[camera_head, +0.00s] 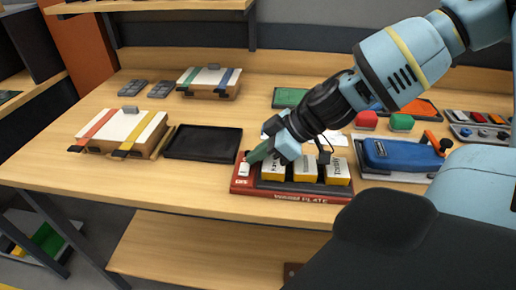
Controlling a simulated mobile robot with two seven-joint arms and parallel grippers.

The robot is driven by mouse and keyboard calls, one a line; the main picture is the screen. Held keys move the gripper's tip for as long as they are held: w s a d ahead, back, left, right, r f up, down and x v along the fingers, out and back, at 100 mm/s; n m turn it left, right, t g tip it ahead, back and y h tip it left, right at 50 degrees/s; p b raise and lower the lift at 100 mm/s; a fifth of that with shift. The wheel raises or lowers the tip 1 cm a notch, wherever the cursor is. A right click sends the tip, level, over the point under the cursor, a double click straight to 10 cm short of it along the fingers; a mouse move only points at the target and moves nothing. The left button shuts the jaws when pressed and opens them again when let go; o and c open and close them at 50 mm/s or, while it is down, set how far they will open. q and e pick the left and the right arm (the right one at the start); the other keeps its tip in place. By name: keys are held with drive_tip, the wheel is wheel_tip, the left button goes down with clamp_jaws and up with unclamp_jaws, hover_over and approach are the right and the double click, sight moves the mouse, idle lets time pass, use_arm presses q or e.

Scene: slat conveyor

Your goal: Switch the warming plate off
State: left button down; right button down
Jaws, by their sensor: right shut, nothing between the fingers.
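The warming plate (293,196) is a red-edged unit with lettering along its front, near the table's front edge. Several yellow and white blocks (306,169) stand on its dark top. A small white switch (244,169) sits at its left end, beside the lettering. My right gripper (250,159) reaches in from the upper right, and its shut, empty fingers are at the switch, seemingly touching it or just above it. The fingers partly cover the switch, so its position is hard to tell. My left gripper is not in view.
A black tray (203,143) lies left of the plate. White boxes with coloured straps (121,132) stand farther left, another (209,79) behind. A blue tool (402,156) on a board, red and green blocks (402,122) lie to the right. The wooden table (200,197) is bare along its front left.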

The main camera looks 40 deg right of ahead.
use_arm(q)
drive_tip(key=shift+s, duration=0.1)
use_arm(e)
drive_tip(key=shift+d+f+m+y, duration=0.15)
drive_tip(key=shift+f+m+y, duration=0.15)
drive_tip(key=shift+f, duration=0.15)
drive_tip(key=shift+r, duration=0.2)
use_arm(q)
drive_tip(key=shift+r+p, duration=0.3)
use_arm(e)
drive_tip(key=shift+s+a+r, duration=0.25)
drive_tip(key=shift+s+a, duration=0.15)
drive_tip(key=shift+a, duration=0.15)
